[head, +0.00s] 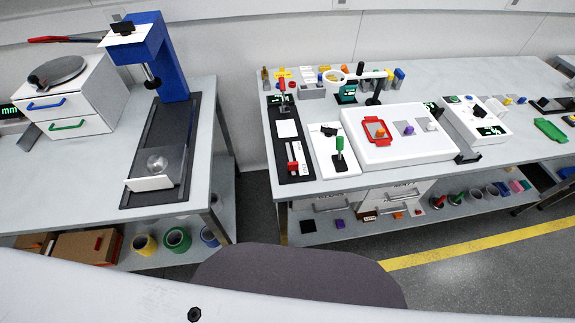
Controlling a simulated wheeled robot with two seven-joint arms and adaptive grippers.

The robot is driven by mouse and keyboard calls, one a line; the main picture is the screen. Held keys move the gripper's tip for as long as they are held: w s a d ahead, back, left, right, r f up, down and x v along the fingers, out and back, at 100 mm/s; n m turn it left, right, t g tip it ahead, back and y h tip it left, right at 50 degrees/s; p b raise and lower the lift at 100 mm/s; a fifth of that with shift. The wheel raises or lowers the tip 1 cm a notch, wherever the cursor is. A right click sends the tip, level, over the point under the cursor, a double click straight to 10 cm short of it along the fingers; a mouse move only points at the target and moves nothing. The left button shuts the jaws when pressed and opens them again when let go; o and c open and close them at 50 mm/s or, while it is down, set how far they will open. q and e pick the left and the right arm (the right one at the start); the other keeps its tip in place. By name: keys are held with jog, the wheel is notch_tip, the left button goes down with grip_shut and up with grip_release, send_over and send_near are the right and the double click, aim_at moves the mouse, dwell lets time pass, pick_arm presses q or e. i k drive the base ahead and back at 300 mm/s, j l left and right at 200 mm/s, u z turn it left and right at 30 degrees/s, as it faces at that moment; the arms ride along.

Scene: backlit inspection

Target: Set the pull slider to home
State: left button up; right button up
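A narrow black panel (303,176) lies at the left end of the right-hand workbench. A red block handle (293,166) sits near its front end, beside a pale strip; this looks like the pull slider, though no label can be read. A second red-topped part (282,86) stands at the panel's back end, with a white square (287,128) between them. Any home mark is too small to make out. Neither of my grippers is in view, and nothing touches the panel.
A white panel with a green-topped lever (339,146) stands just right of the black panel. A white box with a red frame (375,130) is further right. A blue press (165,60) stands on the left bench (205,150). An open floor gap separates the benches.

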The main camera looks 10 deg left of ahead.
aim_at(292, 167)
jog(key=k+u, duration=0.25)
jog(key=u, duration=0.25)
jog(key=k+j+u, duration=0.1)
jog(key=k+u, duration=0.15)
jog(key=u, duration=0.2)
